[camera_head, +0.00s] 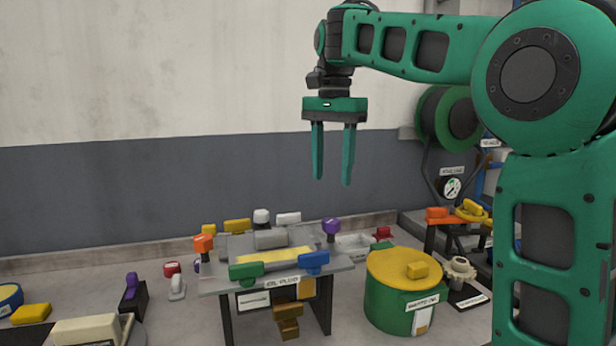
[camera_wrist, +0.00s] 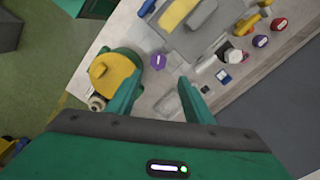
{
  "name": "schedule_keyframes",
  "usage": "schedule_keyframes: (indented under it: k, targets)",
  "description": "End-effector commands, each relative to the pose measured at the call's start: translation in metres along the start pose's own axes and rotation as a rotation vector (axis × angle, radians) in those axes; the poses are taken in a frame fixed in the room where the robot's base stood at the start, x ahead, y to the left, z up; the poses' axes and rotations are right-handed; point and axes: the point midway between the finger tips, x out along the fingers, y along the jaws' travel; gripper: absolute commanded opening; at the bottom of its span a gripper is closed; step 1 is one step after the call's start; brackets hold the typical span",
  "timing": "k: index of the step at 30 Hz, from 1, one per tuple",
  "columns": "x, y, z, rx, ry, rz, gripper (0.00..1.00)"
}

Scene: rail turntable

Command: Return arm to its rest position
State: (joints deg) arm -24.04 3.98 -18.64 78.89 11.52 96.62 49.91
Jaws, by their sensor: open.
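My gripper (camera_head: 332,168) hangs at the end of my green arm, fingers pointing down, in front of the wall. Its two fingers are apart with nothing between them. It is well above the small table (camera_head: 342,278) and touches nothing. In the wrist view my gripper (camera_wrist: 158,90) also shows its two fingers spread, with floor and fixtures far below. My arm is bent, with its forearm reaching left across the top of the head view.
Below stands the table with coloured handles and a yellow strip. To its right are a green drum with a yellow lid (camera_head: 388,268) and a hose reel (camera_head: 450,117) by the wall. Several small fixtures stand at the lower left. The air around my gripper is clear.

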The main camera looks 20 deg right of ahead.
Motion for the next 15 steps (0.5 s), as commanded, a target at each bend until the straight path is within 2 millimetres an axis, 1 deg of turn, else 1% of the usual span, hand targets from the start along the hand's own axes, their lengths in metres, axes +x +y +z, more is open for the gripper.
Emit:
schedule_keyframes:
  k: [3,5,8,11,12,14,15]
  targets:
    - [0.001,0.002,-0.001,0.000,0.000,0.000,0.47]
    - [0.004,0.007,-0.004,-0.003,-0.002,0.001,0.47]
    - [0.017,0.028,-0.015,-0.019,-0.005,0.001,0.47]
    - [0.042,0.063,-0.030,-0.052,-0.010,0.001,0.47]
    - [0.053,0.080,-0.034,-0.066,-0.009,0.003,0.47]
    - [0.069,0.108,-0.036,-0.094,-0.005,0.009,0.47]
    - [0.081,0.126,-0.038,-0.113,-0.004,0.011,0.47]
